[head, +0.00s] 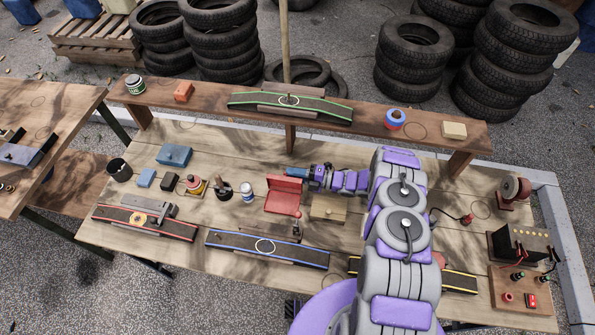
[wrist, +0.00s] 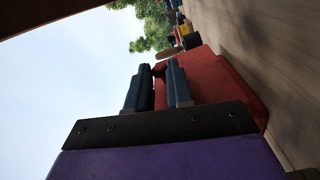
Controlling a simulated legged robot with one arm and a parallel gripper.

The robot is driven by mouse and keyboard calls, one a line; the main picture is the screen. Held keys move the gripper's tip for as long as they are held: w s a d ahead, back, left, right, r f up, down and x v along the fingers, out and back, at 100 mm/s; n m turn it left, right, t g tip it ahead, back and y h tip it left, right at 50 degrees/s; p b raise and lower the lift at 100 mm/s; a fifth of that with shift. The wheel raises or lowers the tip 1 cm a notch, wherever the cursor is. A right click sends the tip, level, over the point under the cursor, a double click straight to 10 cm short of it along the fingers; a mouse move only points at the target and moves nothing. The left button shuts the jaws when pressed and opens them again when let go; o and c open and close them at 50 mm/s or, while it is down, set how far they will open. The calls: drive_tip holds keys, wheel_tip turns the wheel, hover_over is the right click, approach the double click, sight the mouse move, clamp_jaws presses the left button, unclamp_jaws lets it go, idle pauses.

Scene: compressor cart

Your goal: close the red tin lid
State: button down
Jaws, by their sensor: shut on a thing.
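The red tin (head: 283,203) stands on the workbench with its lid (head: 285,183) raised at the back, so it is open. My gripper (head: 289,172) comes in from the right at the lid's top edge. In the wrist view the two dark fingers of my gripper (wrist: 160,72) are close together, with a bit of dark red between their tips. The fingers look shut on the lid's edge. The red tin (wrist: 228,88) fills the area right of the fingers in that view. The exact grip is partly hidden by the fingers.
A tan box (head: 328,208) sits right of the tin, and a blue-edged belt strip (head: 267,249) lies in front. A white-and-blue can (head: 247,192) is to the left. The raised plank shelf (head: 360,122) runs behind. A blue box (head: 174,155) stands farther left.

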drive_tip(key=shift+s+a, duration=0.25)
drive_tip(key=shift+a, duration=0.1)
drive_tip(key=shift+d, duration=0.1)
drive_tip(key=c, duration=1.4)
unclamp_jaws()
drive_tip(key=o, duration=0.4)
drive_tip(key=shift+a, duration=0.35)
drive_tip(key=shift+c, duration=0.2)
drive_tip(key=shift+w+d, duration=0.1)
drive_tip(key=shift+d, duration=0.3)
drive_tip(key=v, duration=1.6)
drive_tip(key=shift+w+d+p, duration=0.1)
drive_tip(key=shift+d+p, duration=0.2)
drive_tip(key=shift+d, duration=0.15)
